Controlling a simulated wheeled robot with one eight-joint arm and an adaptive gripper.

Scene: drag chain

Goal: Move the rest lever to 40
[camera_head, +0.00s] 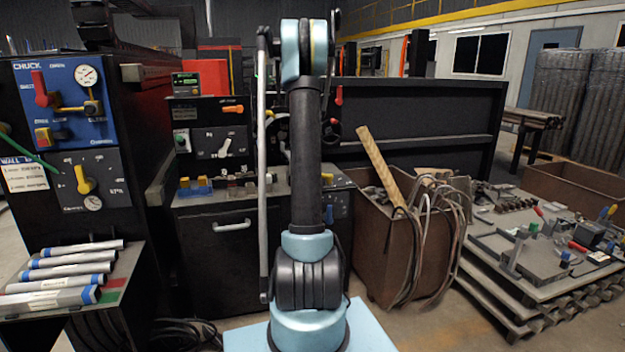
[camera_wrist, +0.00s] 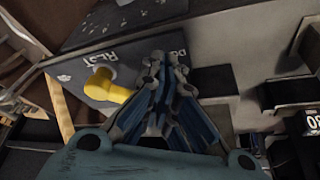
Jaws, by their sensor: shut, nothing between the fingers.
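The rest lever (camera_wrist: 108,86) is a yellow handle on a dark grey panel (camera_wrist: 85,65) in the wrist view. Upside-down lettering that reads REST stands beside it. The scale numbers are too small to read, so its setting cannot be told. In the head view, a small yellow part (camera_head: 327,180), likely this lever, shows right beside my arm, which hides much of that panel. My gripper cannot be made out there.
A brown bin (camera_head: 378,262) with hoses and a wooden beam stands close right of the cabinet (camera_head: 228,258). Another dial panel with a white lever (camera_head: 225,146) is left of my arm. In the wrist view, dark blocks (camera_wrist: 213,82) lie right of my gripper.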

